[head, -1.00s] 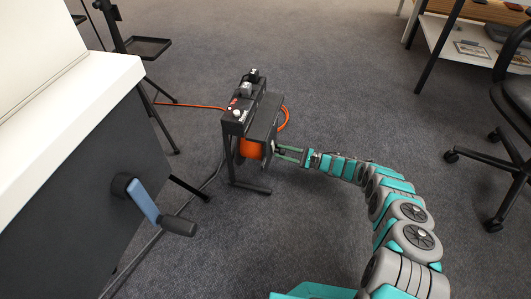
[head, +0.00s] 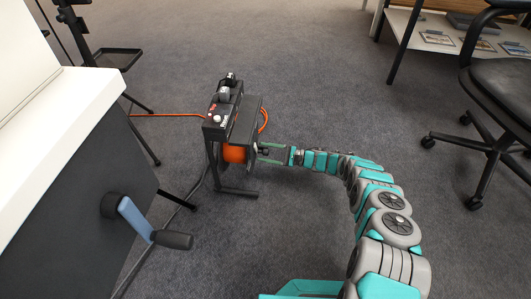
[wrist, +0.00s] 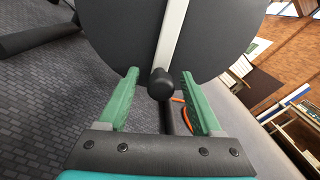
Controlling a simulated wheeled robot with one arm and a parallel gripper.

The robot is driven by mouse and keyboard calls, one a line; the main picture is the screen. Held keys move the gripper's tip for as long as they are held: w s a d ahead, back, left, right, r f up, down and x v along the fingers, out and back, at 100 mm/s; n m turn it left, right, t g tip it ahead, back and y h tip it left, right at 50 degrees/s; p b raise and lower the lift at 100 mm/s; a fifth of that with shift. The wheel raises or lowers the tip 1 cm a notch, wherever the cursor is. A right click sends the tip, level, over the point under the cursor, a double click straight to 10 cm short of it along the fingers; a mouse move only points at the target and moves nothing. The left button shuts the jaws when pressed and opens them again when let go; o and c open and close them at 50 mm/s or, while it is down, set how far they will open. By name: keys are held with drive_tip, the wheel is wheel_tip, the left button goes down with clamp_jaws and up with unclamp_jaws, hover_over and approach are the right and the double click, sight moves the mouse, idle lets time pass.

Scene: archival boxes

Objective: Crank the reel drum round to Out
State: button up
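The cable reel stands on the carpet in a black frame (head: 218,130), with orange cable (head: 235,154) wound on its drum. In the wrist view the drum's dark round side (wrist: 115,30) fills the top, crossed by a pale crank arm (wrist: 171,35) ending in a black knob (wrist: 160,86). My gripper (head: 260,152) is at the drum's right side. In the wrist view my gripper (wrist: 160,73) has its green fingers apart, one on each side of the knob, with visible gaps. No "Out" mark is readable.
A white-topped cabinet with a blue-armed crank (head: 136,217) stands at left. A tripod with a tray (head: 118,57) is behind it. An office chair (head: 500,80) and a table with a shelf (head: 425,45) are at right. Open carpet lies between. Orange cable (head: 165,114) runs left.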

drive_tip(key=shift+d, duration=0.1)
drive_tip(key=d, duration=0.5)
drive_tip(key=s+d, duration=0.1)
drive_tip(key=d, duration=0.1)
drive_tip(key=shift+d+f, duration=0.1)
drive_tip(key=shift+d, duration=0.25)
